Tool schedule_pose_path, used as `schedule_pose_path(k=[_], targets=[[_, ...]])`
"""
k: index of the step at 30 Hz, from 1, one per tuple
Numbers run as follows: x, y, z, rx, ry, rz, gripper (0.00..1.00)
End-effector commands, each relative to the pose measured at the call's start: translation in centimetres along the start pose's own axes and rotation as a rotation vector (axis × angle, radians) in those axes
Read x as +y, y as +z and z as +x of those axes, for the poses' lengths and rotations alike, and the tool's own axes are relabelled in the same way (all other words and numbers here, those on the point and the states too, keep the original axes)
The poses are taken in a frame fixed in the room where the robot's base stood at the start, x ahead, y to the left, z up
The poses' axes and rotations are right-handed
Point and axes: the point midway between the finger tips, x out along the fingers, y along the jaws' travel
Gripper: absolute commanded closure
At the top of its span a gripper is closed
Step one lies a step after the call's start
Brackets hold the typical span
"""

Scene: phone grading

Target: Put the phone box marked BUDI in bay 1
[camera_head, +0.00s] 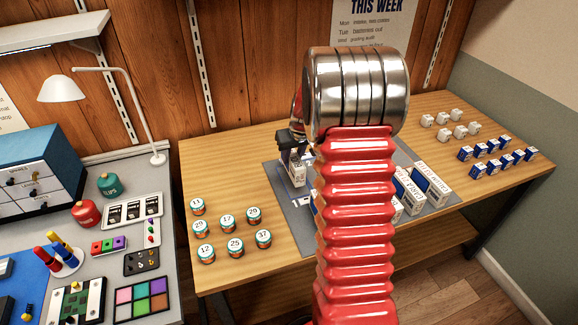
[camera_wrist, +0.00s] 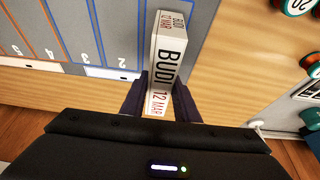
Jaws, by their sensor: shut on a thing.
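The white phone box marked BUDI, 12 MAR (camera_wrist: 168,65) is between the two dark fingers of my gripper (camera_wrist: 161,100) in the wrist view. My gripper is shut on it. In the head view the box (camera_head: 297,174) is at the left part of the grey mat (camera_head: 285,207), below my gripper (camera_head: 296,158). In the wrist view the mat (camera_wrist: 203,30) has blue-outlined and orange-outlined bays. A bay numbered 2 (camera_wrist: 122,63) lies just left of the box. I cannot make out a number 1. Whether the box touches the mat is unclear.
My red arm hides the mat's middle in the head view. Several phone boxes (camera_head: 437,190) stand on the mat's right part. Numbered tins (camera_head: 227,222) stand left of the mat. Small white items (camera_head: 459,131) and blue boxes (camera_head: 493,147) are at the table's right.

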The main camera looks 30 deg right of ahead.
Motion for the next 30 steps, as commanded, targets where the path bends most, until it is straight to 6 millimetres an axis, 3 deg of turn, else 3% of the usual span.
schedule_pose_path(k=[12,24,25,30], targets=[[0.0,1.3,3.3,0.0,0.0,0.0,1.0],[0.0,1.5,3.6,0.001,0.0,-0.001,1.0],[-0.1,1.5,3.6,0.0,0.0,-0.001,0.7],[-0.1,1.5,3.6,0.0,0.0,-0.001,0.58]])
